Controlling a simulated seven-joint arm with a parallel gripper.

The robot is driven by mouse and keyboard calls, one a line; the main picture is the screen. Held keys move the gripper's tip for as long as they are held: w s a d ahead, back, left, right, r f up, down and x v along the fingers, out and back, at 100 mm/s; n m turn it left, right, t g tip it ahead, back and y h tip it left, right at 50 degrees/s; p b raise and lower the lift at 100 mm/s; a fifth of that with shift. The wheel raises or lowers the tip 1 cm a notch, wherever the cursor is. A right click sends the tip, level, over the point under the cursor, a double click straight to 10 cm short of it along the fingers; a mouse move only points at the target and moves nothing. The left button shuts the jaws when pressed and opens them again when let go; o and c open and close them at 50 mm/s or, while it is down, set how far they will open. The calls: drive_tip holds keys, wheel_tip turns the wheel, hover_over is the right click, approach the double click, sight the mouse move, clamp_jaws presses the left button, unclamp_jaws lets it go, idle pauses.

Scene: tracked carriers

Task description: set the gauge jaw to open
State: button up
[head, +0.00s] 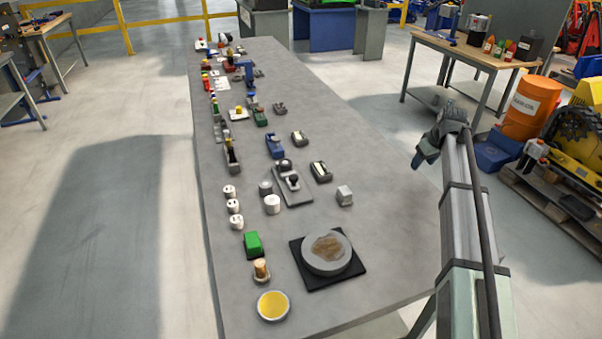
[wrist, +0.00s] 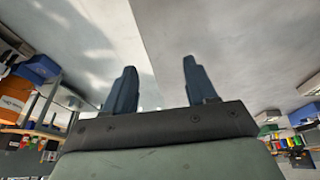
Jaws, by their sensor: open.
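I cannot tell for sure which thing is the gauge jaw. A grey plate fixture with a dark knob (head: 292,186) lies mid-table and may be the gauge, but its jaw setting is too small to read. My gripper (head: 425,151) is in the air off the right side of the long grey table, apart from everything on it. In the wrist view my gripper (wrist: 159,70) shows two dark fingers spread apart with nothing between them.
The long grey table (head: 370,222) carries several small items. A round grey disc (head: 326,252) on a black mat, a yellow-topped dish (head: 273,306) and a green block (head: 253,244) stand near its front. White cylinders (head: 233,206) line the left. The table's right side is mostly bare.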

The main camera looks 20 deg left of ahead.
drive_tip(key=s+a+r+n+g, duration=0.1)
drive_tip(key=s+a+r+n, duration=0.2)
drive_tip(key=a, duration=0.7)
drive_tip(key=s+a+r+n+g, duration=0.1)
drive_tip(key=s+a+r, duration=0.2)
drive_tip(key=s+a, duration=0.45)
wheel_tip(320, 180, up, 7)
drive_tip(key=n+g+h, duration=0.1)
drive_tip(key=n+h, duration=0.1)
drive_tip(key=n, duration=0.3)
hover_over(293, 176)
wheel_tip(293, 176, down, 13)
drive_tip(key=shift+d+r, duration=0.1)
drive_tip(key=shift+c, duration=0.5)
clamp_jaws()
